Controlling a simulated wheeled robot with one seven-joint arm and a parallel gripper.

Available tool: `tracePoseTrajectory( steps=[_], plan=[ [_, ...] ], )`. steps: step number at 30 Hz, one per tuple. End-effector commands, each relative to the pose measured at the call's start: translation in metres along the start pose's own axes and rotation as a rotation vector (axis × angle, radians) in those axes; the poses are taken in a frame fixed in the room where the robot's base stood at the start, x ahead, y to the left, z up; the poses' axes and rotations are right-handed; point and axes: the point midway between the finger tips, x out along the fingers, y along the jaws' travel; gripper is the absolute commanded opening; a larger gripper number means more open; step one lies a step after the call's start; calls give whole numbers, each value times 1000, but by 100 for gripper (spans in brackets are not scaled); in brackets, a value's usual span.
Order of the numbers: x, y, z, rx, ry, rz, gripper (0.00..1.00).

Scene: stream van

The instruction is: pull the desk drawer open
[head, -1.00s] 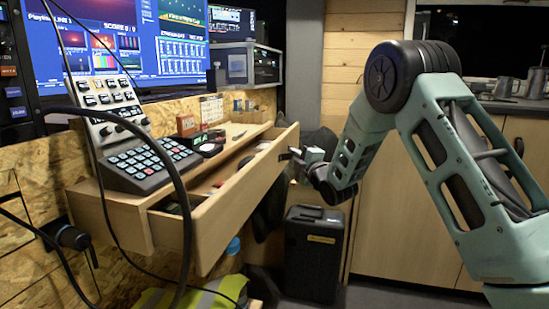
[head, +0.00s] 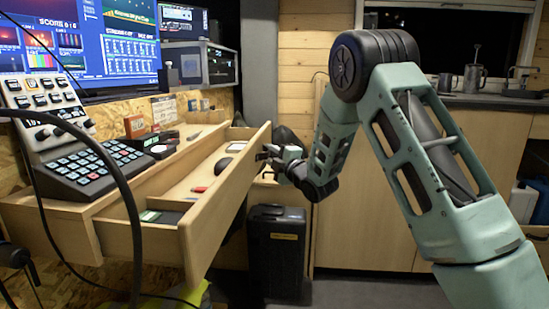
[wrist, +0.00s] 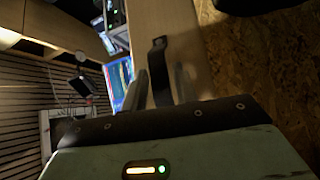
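The desk drawer (head: 228,190) stands well out from the desk (head: 75,215), with its inside showing. Its dark handle (wrist: 158,62) stands out from the pale wooden drawer front in the wrist view. My gripper (head: 266,153) is at the drawer front, near its far end. Its fingers are shut on the handle, though they are small in the head view and dark in the wrist view. Inside the drawer lie a dark mouse (head: 236,146), a small red item (head: 199,189) and a flat dark item with green (head: 160,216).
A button panel (head: 85,172) and a small orange box (head: 135,126) stand on the desk, with monitors behind. A black case (head: 276,250) stands on the floor beyond the drawer. A black cable (head: 128,190) loops across the near left.

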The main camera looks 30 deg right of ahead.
Motion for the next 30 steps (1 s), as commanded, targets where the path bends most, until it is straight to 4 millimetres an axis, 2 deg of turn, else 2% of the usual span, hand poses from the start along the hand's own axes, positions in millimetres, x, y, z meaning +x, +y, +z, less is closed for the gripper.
tracePoseTrajectory(
  steps=[5, 8, 21, 25, 30],
  plan=[
    [-14, 1, 0, 0, 0, -2, 29],
    [-32, 1, 0, 1, -1, -3, 29],
    [-134, 0, 1, 0, -4, -4, 29],
    [-155, 0, 1, 1, -4, -3, 29],
    [-171, 0, 1, -1, -2, -1, 29]
  ],
)
